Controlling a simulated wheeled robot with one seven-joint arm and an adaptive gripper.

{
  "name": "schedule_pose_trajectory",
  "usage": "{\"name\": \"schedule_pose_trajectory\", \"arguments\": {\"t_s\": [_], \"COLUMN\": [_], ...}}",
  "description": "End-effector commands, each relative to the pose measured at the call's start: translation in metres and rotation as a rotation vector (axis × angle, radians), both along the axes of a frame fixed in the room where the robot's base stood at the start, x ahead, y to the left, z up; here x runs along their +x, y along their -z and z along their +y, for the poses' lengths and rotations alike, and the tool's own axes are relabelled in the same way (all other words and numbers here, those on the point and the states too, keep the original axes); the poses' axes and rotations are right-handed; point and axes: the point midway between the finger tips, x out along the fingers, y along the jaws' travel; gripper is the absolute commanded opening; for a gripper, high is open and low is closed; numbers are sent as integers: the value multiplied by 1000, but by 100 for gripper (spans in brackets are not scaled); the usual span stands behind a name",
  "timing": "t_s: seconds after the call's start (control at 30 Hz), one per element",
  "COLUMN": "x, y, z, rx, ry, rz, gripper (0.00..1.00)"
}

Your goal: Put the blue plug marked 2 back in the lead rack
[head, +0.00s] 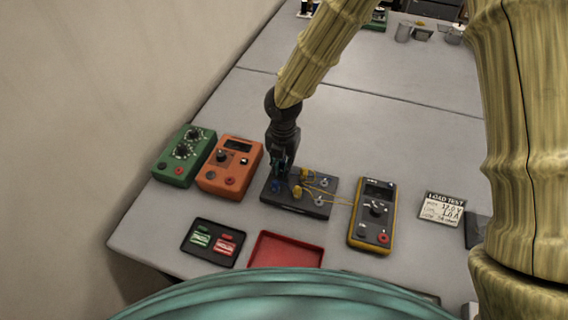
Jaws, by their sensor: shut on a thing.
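My gripper (281,164) points down over the left part of a dark board (318,210). It is shut on a small blue plug (276,185) at the board's left side. The plug's number is too small to read, and the fingers partly hide it. I cannot tell whether the plug touches the board. Yellow plugs with thin yellow leads and pale round terminals (323,182) are on the board, right of my gripper. I cannot tell for sure which thing is the lead rack.
A green meter box (183,156) and an orange one (229,166) stand left of the board. A yellow-edged multimeter (373,211) stands right of it, with a load test card (441,208) beyond. A black tray (188,242) and a red tray (286,249) lie in front.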

Motion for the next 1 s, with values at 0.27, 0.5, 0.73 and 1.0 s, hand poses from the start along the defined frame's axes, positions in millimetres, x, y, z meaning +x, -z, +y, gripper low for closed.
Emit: {"name": "schedule_pose_trajectory", "arguments": {"t_s": [0.27,0.5,0.73,1.0], "x": [0,0,0,1], "y": [5,6,6,-6], "z": [0,0,0,0], "rx": [0,0,0,2], "ry": [0,0,0,0], "rz": [0,0,0,-2], "gripper": [0,38,41,41]}}
